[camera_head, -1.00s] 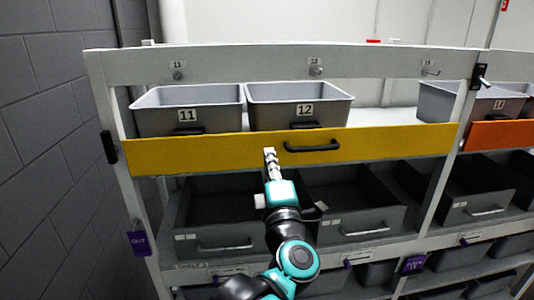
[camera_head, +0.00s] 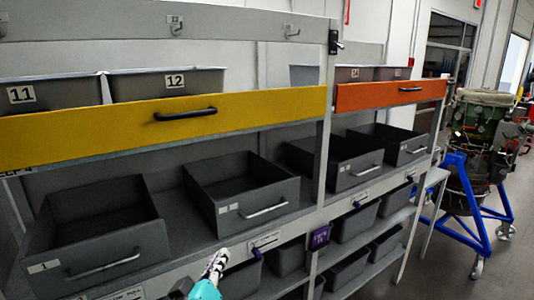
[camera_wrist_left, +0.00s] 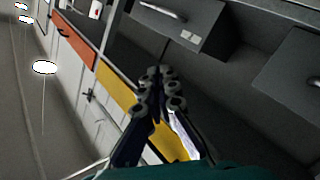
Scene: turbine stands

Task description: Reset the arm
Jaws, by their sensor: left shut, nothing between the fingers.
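My left gripper (camera_head: 215,262) shows at the bottom of the head view, below the shelf's open grey bins. It is shut and holds nothing. It also shows in the left wrist view (camera_wrist_left: 160,82), its fingers together and pointing toward the rack. Most of my left arm is below the picture edge. My right gripper is in neither view.
The rack has a yellow drawer front (camera_head: 120,128) and an orange one (camera_head: 390,94). Grey bins 11 (camera_head: 50,97) and 12 (camera_head: 170,84) sit behind the yellow front. Open grey bins (camera_head: 240,195) fill the shelf below. A turbine on a blue stand (camera_head: 455,215) is at the right, with clear floor.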

